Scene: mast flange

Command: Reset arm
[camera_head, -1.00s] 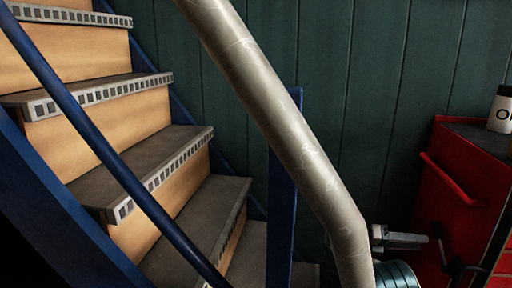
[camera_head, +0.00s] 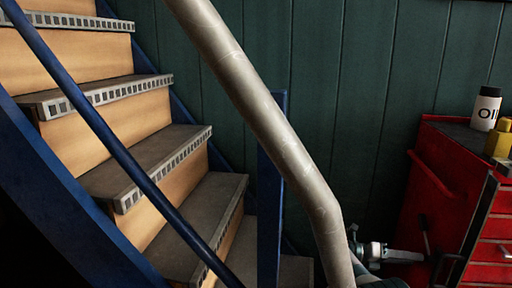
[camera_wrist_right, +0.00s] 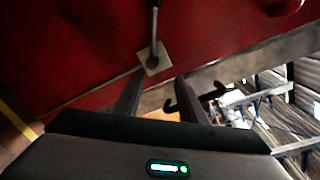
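My right gripper (camera_head: 414,256) shows low in the head view, beside the lower end of the thick grey pipe. It points right, towards the red tool chest (camera_head: 440,190). In the right wrist view the two dark fingers of my right gripper (camera_wrist_right: 160,88) stand apart with nothing held between them. The red chest surface (camera_wrist_right: 70,50) fills the upper part of that view. A dark rod with a rounded end (camera_wrist_right: 154,30) lies beyond the fingertips. My left gripper is not in view.
The thick grey pipe (camera_head: 265,110) slants down across the head view. Stairs (camera_head: 140,180) with a blue rail (camera_head: 105,135) stand on the left. An oil bottle (camera_head: 486,108) and a yellow object (camera_head: 498,138) stand on the chest. Green wall panels (camera_head: 350,90) close the back.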

